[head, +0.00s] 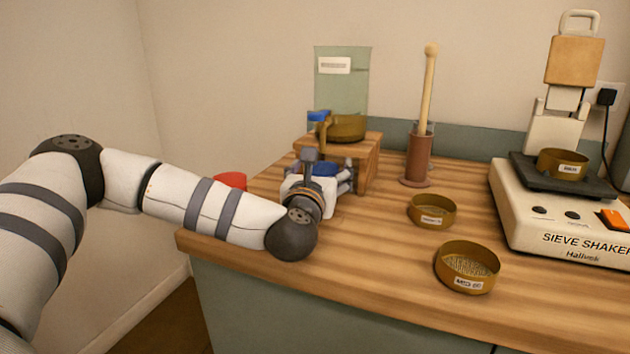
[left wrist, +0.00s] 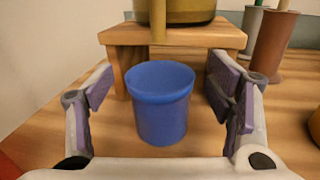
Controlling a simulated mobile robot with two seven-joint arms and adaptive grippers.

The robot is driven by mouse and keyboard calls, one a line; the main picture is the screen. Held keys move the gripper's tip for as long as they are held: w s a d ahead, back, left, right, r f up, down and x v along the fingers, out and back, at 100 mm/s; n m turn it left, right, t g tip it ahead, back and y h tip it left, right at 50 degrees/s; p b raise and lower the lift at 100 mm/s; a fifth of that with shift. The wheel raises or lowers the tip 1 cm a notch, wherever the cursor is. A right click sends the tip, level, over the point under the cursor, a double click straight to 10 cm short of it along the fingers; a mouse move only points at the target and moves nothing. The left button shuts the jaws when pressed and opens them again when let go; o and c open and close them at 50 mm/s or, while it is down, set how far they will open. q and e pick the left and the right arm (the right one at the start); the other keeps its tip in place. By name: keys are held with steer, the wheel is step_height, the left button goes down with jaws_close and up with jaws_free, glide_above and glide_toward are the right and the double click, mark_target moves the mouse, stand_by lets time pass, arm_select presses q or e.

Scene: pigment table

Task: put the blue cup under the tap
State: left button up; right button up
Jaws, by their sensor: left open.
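The blue cup (left wrist: 160,108) stands upright and open-topped on the table, close in front of the wooden stand (left wrist: 180,36). In the head view the cup (head: 325,169) shows only in part behind my left gripper (head: 338,186). The left gripper is open, with one purple-padded finger on each side of the cup and gaps between. A brass vessel (left wrist: 195,10) sits on the stand. A narrow brass spout (left wrist: 158,22), seemingly the tap, hangs at its front, above and behind the cup's rim. My right gripper is not in view.
A red object (head: 231,180) stands left, partly behind my arm. A brown holder with a pestle-like stick (head: 417,155) stands right of the stand. Two brass sieves (head: 432,210) (head: 467,267) lie nearer the front. A sieve shaker (head: 560,220) fills the right side.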

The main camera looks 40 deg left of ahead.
arm_select(q)
steer(key=v, duration=1)
